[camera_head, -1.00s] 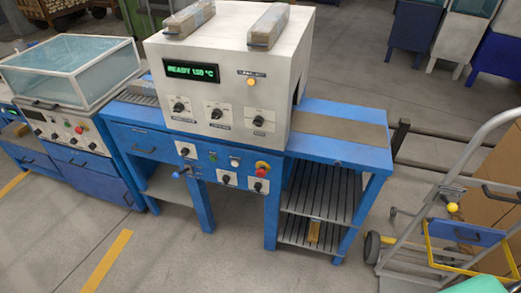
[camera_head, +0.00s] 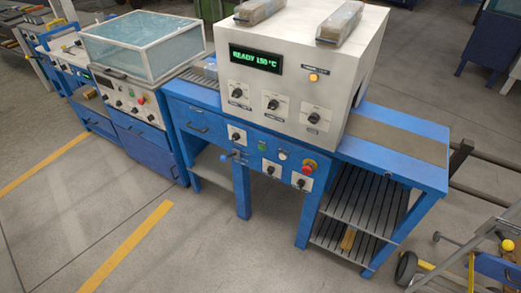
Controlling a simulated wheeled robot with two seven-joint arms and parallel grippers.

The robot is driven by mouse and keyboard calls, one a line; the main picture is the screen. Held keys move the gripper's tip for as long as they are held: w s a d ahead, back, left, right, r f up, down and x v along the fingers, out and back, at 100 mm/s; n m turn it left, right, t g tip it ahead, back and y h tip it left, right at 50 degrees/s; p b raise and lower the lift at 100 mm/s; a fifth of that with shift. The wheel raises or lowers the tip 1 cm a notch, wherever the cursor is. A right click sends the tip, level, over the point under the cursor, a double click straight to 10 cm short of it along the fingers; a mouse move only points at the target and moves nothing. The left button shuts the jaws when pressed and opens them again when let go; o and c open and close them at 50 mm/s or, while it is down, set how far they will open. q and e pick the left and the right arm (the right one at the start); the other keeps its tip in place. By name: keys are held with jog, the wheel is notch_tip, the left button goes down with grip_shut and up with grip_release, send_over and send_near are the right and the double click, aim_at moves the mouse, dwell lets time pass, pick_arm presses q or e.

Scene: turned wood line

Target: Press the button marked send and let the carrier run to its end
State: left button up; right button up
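The white machine (camera_head: 240,95) stands on a blue bench (camera_head: 200,92). Its green display (camera_head: 255,59) reads "READY 150 °C". An amber button or lamp (camera_head: 313,78) is at the upper right of its face. The labels are too small to read, so I cannot tell which one is marked send. A small greyish piece (camera_head: 210,69) sits at the machine's left; I cannot tell if it is the carrier. Neither gripper shows.
A glass-covered blue station (camera_head: 135,50) stands to the left. A blue lever (camera_head: 230,155) sticks out of the front panel. Slatted shelves (camera_head: 362,200) are below the right end. A trolley (camera_head: 408,268) stands at the lower right. The floor in front is clear.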

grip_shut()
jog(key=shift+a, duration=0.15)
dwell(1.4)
